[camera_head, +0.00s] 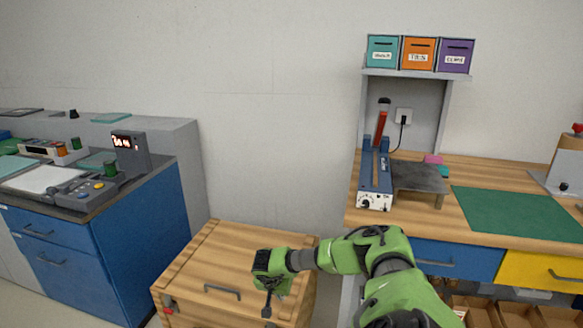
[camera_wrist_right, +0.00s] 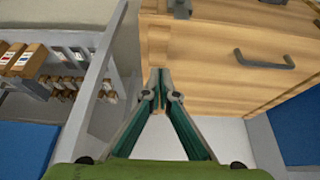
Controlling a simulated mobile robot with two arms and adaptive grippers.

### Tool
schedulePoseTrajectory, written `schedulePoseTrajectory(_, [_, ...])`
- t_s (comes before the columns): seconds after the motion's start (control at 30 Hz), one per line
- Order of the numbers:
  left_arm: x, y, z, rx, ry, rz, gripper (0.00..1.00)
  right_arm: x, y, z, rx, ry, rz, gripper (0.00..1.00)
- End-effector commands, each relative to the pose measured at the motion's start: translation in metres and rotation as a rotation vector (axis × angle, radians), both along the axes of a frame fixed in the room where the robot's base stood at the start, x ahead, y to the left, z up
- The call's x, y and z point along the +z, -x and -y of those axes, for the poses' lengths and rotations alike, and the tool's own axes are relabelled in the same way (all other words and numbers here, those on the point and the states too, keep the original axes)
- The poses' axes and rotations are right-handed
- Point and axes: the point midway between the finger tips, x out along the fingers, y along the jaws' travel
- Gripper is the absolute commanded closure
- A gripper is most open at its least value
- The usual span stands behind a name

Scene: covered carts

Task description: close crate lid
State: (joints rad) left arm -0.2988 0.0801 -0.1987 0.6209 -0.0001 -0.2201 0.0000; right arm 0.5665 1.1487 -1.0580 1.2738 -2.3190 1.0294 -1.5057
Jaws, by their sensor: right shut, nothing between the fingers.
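The wooden crate (camera_head: 190,312) stands on the floor between the blue cabinet and the workbench. Its plank lid (camera_head: 225,255) lies across the top and looks down, with a grey handle (camera_head: 222,291) near the front edge; I cannot tell if a small gap is left. My right gripper (camera_head: 267,310) is over the crate's right front part, pointing down. In the right wrist view, the right gripper (camera_wrist_right: 160,82) has its fingertips together and empty, close to a corner of the wood (camera_wrist_right: 205,70); contact is unclear. My left gripper is not in view.
A blue cabinet (camera_head: 135,240) with devices on top stands to the left. The workbench (camera_head: 490,168) with a green mat (camera_head: 515,212) is to the right, with open bins (camera_head: 520,312) below. A bare wall is behind the crate.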

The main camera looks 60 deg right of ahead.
Motion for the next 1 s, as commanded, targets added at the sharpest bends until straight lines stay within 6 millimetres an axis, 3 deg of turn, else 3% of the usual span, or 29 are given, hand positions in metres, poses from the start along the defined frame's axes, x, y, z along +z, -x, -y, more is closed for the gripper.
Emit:
schedulePoseTrajectory(0.03, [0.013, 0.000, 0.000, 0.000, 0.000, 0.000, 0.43, 0.018, 0.000, 0.003, -0.003, 0.002, 0.002, 1.00])
schedulePoseTrajectory(0.1, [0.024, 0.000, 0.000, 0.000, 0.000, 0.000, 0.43, 0.033, 0.001, 0.006, -0.007, 0.002, 0.002, 1.00])
schedulePoseTrajectory(0.13, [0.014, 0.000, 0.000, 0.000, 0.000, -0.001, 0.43, 0.019, 0.004, -0.005, -0.001, -0.003, -0.004, 1.00])
schedulePoseTrajectory(0.2, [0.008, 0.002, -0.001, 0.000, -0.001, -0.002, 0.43, 0.009, 0.009, -0.022, 0.001, -0.003, -0.004, 1.00])
schedulePoseTrajectory(0.5, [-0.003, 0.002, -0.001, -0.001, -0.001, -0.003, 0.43, -0.008, 0.023, -0.073, -0.003, 0.000, -0.002, 1.00])
schedulePoseTrajectory(1.0, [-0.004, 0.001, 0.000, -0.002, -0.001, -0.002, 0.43, -0.016, 0.027, -0.092, -0.018, -0.019, 0.001, 1.00])
